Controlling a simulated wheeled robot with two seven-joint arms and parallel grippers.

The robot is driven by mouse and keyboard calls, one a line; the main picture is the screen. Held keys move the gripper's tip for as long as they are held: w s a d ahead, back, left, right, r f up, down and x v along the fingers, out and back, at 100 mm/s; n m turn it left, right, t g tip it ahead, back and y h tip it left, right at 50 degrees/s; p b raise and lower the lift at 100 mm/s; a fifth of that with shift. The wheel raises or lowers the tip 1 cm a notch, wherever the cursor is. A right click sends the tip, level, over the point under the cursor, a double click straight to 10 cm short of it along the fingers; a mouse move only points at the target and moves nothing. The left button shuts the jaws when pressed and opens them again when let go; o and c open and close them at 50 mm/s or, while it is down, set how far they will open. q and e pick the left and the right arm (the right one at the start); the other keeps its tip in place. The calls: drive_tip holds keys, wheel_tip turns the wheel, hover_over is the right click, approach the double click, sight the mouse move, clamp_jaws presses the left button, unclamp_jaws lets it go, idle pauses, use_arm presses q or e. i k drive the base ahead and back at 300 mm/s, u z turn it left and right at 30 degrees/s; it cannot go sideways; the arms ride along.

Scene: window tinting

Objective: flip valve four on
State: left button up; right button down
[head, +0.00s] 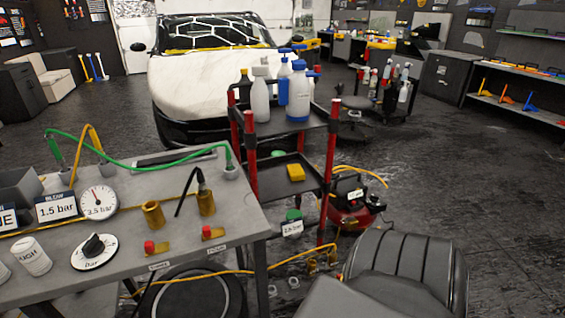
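Two small brass valves with red knobs sit near the front edge of the grey workbench (110,265): a left valve (156,248) and a right valve (212,233). Small labels on the bench edge below them are too small to read, so I cannot tell which is valve four. Two brass cylinders, a left one (153,214) and a right one (206,203), stand behind the valves. More brass fittings (313,266) show low down beyond the bench; their details are unclear. Neither of my grippers is in view.
A pressure gauge (98,201), a "1.5 bar" sign (56,207), a black dial knob (94,246) and a green hose (145,166) are on the bench. A red-posted cart (250,165) with bottles stands behind. A red compressor (352,213) and yellow hose lie on the floor.

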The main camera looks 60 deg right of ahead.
sight(207, 231)
drive_tip(key=z, duration=1.35)
